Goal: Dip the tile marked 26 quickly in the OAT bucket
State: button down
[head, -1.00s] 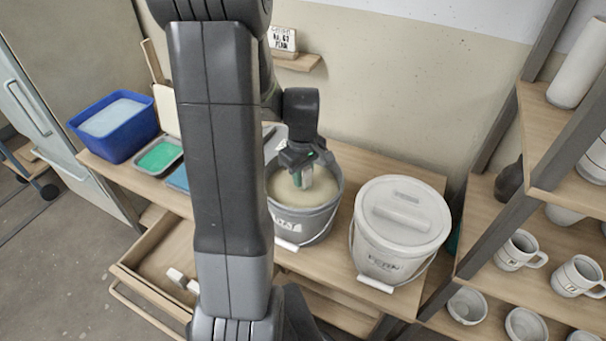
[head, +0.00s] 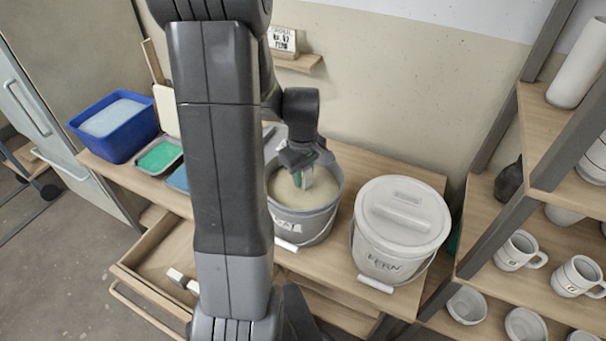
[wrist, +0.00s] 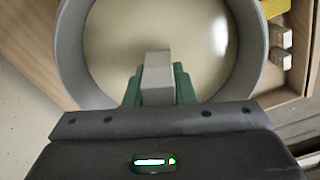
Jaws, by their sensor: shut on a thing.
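The grey OAT bucket (head: 318,222) stands uncovered on the bench, full of pale cream glaze (head: 285,188); its label is partly cut off by my arm. My gripper (head: 303,176) points down inside the bucket's rim. It is shut on a pale grey tile, which shows between the green fingertips in the wrist view; the tile (wrist: 157,75) has no number that I can read. The bucket's rim (wrist: 246,60) rings the tile there. I cannot tell whether the tile's lower end is in the glaze.
A white bucket (head: 400,228) marked FERN, lid on, stands right of the OAT bucket. A blue tub (head: 115,140) and a green tray (head: 160,157) are at left. An open drawer (head: 150,262) holds small pale blocks. Shelves with mugs (head: 520,250) stand at right.

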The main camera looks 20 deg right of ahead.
notch_tip(320, 180, up, 8)
jog(key=p, duration=0.5)
jog(key=shift+f+p, duration=0.15)
jog(key=shift+p, duration=0.15)
jog(key=shift+f, duration=0.1)
